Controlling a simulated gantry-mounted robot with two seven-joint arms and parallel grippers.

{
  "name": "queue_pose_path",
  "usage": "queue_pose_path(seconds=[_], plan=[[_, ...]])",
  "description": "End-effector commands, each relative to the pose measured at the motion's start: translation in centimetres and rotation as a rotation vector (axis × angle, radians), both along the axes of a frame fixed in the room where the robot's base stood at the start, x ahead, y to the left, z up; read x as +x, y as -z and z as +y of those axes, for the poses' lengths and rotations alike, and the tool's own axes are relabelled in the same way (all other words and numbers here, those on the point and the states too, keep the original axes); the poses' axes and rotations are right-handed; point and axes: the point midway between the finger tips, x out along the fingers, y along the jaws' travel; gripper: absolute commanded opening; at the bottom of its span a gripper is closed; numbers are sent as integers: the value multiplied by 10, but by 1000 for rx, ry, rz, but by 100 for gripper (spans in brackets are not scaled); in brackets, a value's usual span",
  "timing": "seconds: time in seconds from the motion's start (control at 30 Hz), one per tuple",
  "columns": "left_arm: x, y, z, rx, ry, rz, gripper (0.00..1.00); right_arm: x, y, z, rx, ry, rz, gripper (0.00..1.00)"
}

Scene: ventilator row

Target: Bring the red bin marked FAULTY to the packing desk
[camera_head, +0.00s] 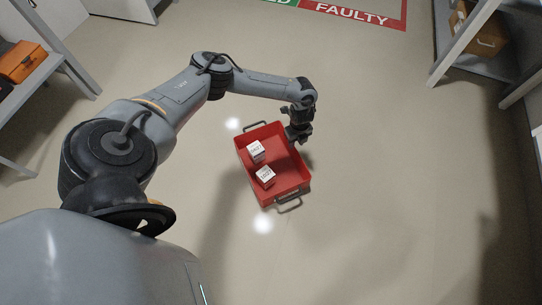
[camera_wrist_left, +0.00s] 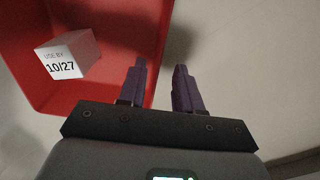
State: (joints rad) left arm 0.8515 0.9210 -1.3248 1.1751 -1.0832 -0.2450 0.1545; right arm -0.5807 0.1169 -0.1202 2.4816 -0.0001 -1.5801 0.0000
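The red bin (camera_head: 284,187) is in the middle of the head view, with a grey handle at each end. Two white boxes lie in it, the upper one (camera_head: 256,151) and the lower one (camera_head: 266,176). No FAULTY lettering can be read on the bin. My left gripper (camera_head: 297,138) is at the bin's right long side. In the left wrist view, its fingers (camera_wrist_left: 160,75) are apart, one on each side of the red wall (camera_wrist_left: 158,62); contact is unclear. A white box (camera_wrist_left: 68,57) there reads "USE BY 10/27". My right gripper is out of view.
A red floor marking reading FAULTY (camera_head: 350,14) lies at the top, beside a green one (camera_head: 279,2). A shelf with an orange case (camera_head: 20,62) stands at left. Another shelf with a brown box (camera_head: 484,36) stands at upper right. Open floor surrounds the bin.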

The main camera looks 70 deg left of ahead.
Motion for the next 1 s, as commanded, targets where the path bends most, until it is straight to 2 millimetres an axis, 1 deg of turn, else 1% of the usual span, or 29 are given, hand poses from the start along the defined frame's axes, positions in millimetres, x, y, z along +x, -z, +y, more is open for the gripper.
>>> queue_pose_path(seconds=[0.03,0.1,0.37,0.47,0.7,0.77,0.87,1.0], plan=[[0,13,0,0,0,1,34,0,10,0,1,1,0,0],[-1,21,0,0,0,2,34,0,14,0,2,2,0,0],[0,32,0,0,0,0,34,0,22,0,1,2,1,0],[0,40,1,0,0,0,34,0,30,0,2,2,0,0],[0,68,2,0,0,2,34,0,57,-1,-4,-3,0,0],[0,74,2,0,0,2,34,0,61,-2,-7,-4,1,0],[0,79,2,-1,0,0,34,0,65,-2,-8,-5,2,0],[0,78,2,-1,0,0,34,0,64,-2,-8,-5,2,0]])
